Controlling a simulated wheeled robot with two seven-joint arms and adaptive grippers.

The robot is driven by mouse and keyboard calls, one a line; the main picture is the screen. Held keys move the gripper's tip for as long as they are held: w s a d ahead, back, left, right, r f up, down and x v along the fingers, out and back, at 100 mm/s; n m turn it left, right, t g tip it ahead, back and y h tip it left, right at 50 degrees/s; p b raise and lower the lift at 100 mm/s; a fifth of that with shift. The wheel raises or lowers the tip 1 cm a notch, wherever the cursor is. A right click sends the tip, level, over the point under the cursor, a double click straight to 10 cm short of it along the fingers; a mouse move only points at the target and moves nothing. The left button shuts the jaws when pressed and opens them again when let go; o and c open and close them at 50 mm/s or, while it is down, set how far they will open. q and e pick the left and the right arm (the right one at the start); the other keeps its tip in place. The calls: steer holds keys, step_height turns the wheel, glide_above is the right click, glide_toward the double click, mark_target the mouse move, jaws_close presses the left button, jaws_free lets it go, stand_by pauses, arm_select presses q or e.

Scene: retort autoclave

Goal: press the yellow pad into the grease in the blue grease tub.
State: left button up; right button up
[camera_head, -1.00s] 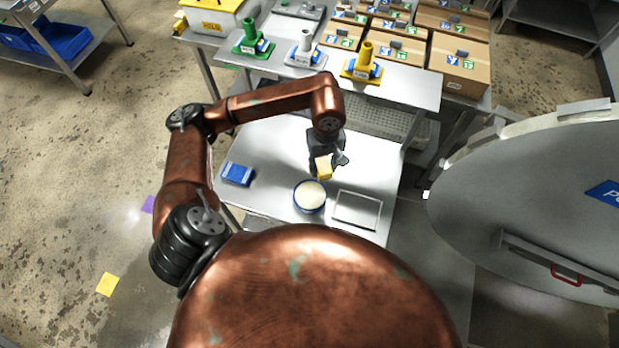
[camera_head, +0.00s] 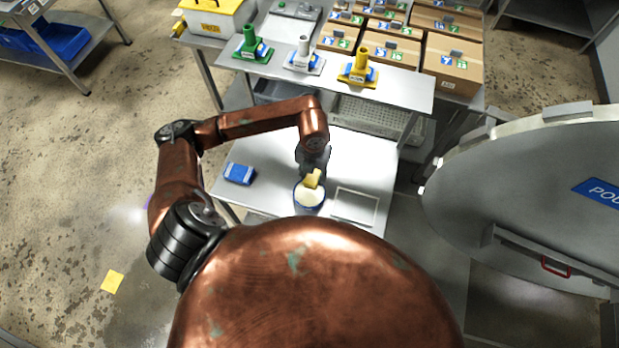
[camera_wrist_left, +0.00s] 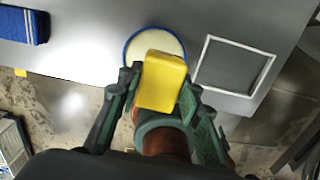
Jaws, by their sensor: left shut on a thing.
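The yellow pad (camera_head: 313,178) is held in my left gripper (camera_head: 312,172) above the tub in the head view. The left wrist view shows the pad (camera_wrist_left: 161,80) between the two fingers of my left gripper (camera_wrist_left: 160,95). The blue grease tub (camera_head: 309,207), filled with pale grease (camera_head: 308,197), stands on the low table. In the left wrist view the tub (camera_wrist_left: 127,47) shows its blue rim partly behind the pad. I cannot tell whether the pad touches the grease. My right gripper is not in view.
A blue block (camera_head: 239,173) lies left of the tub on the low table (camera_head: 270,155). A square-framed tray (camera_head: 355,206) lies right of it. A raised shelf (camera_head: 410,88) with coloured stands is behind. A large round door (camera_head: 530,200) is at right.

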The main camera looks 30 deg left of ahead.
arm_select(q)
steer(key=n, duration=0.4)
steer(key=shift+s+a+f+n+p, duration=0.15)
steer(key=shift+s+f+n+p, duration=0.15)
steer(key=shift+f+n, duration=0.1)
steer(key=n, duration=0.4)
steer(key=shift+s+a+f, duration=0.15)
steer(key=shift+s+f, duration=0.1)
steer(key=shift+f, duration=0.1)
steer(key=b, duration=0.3)
glide_above(309, 193)
steer(key=shift+n, duration=0.3)
steer(key=shift+f, duration=2.25)
steer(key=shift+f+b, duration=0.45)
steer(key=shift+f, duration=0.3)
steer(key=shift+f, duration=0.35)
steer(key=shift+f, duration=0.1)
steer(key=shift+f+b, duration=0.1)
steer(key=shift+b, duration=0.2)
